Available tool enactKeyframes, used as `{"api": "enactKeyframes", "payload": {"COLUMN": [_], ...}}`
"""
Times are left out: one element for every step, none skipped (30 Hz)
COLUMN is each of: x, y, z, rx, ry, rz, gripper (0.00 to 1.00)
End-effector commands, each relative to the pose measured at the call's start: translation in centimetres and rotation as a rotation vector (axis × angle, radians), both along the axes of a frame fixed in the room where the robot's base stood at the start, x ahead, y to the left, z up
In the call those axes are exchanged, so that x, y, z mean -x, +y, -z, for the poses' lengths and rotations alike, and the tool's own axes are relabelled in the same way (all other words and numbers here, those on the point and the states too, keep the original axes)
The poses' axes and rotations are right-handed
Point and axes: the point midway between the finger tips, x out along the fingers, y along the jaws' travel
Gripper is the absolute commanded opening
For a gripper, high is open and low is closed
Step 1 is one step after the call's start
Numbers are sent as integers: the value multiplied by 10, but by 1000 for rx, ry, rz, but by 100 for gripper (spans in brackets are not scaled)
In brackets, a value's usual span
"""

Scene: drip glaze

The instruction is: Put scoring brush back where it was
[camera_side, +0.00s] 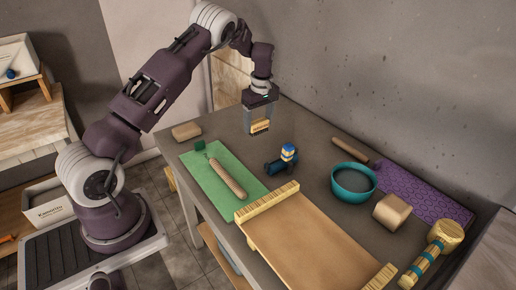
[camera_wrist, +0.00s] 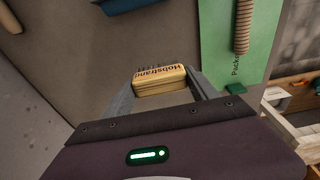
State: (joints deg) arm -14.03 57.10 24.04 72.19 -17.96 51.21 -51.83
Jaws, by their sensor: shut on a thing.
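My gripper (camera_side: 260,118) is shut on a small pale wooden brush (camera_side: 260,127) and holds it above the far left part of the grey table. In the wrist view the brush (camera_wrist: 160,80) sits between the two fingers of my gripper (camera_wrist: 163,92). It has a dark printed name, "Hobstrand", and short dark bristles along its far edge. The fingers hide its ends. I take it to be the scoring brush. No mark of its earlier place can be made out.
Rightward are a tan board (camera_side: 310,245), a teal bowl (camera_side: 345,193), a purple mat (camera_side: 425,198) and a mallet (camera_side: 432,254).

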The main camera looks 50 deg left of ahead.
Motion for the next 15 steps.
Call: {"api": "enactKeyframes", "payload": {"x": [1,1,1,1,1,1,1,1,1,1,1,1,1,1,0], "y": [0,0,0,0,0,0,0,0,0,0,0,0,0,0,0], "z": [14,21,29,33,37,42,45,49,56,62,67,75,78,80,80], "rx": [2,2,1,1,0,0,1,1,0,1,1,0,0,0,-1], "ry": [5,5,4,4,2,2,2,2,2,3,3,2,2,0,-1], "rz": [-1,-1,0,-1,0,0,0,0,-1,-1,-1,-1,-1,-2,-2], "gripper": [35,35,35,35,35,35,35,35,35,35,35,35,35,35,35]}}
